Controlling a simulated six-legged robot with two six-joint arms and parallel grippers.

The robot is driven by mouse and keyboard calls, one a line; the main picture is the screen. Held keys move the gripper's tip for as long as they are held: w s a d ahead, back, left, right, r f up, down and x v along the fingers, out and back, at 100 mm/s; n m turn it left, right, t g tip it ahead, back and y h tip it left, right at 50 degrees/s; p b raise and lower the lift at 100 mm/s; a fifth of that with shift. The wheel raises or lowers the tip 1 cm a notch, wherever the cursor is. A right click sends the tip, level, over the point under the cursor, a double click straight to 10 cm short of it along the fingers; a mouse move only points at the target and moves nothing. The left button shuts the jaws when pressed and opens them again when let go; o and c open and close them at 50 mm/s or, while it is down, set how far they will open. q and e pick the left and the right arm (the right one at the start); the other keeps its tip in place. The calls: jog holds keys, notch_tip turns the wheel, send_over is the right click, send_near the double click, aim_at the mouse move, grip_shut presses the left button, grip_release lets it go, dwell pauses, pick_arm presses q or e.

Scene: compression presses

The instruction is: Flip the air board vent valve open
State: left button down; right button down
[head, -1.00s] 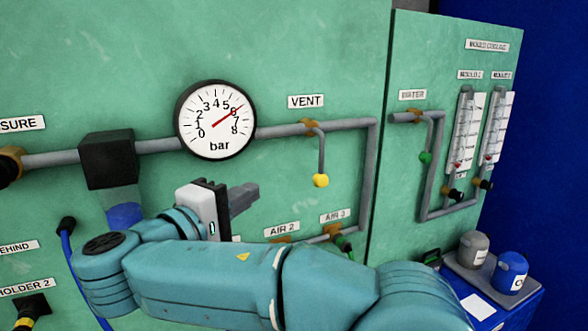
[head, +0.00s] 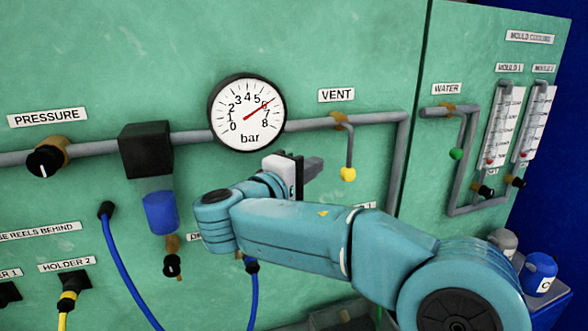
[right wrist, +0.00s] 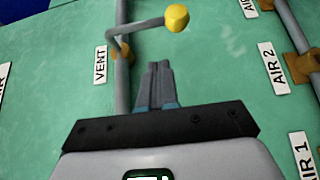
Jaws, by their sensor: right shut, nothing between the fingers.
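The vent valve (head: 348,158) is a grey lever with a yellow knob. It hangs straight down from a brass fitting on the grey pipe, under the VENT label (head: 337,95). In the right wrist view the yellow knob (right wrist: 177,18) is ahead of the fingers, at the top. My right gripper (head: 313,168) is just left of the knob in the head view, apart from it. Its fingers (right wrist: 158,75) are shut together and empty. My left gripper is not in view.
The pressure gauge (head: 247,113) reads about 6 bar, left of the vent. A black regulator (head: 146,149) with a blue bowl is farther left. The WATER pipe (head: 465,150) with a green knob is at the right. AIR 2 (right wrist: 273,68) and AIR 1 labels show in the wrist view.

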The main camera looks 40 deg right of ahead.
jog(key=d, duration=0.1)
jog(key=s+d, duration=0.1)
jog(key=d, duration=0.1)
jog(key=shift+s+d+p, duration=0.35)
jog(key=shift+s+p, duration=0.05)
jog(key=shift+s, duration=0.1)
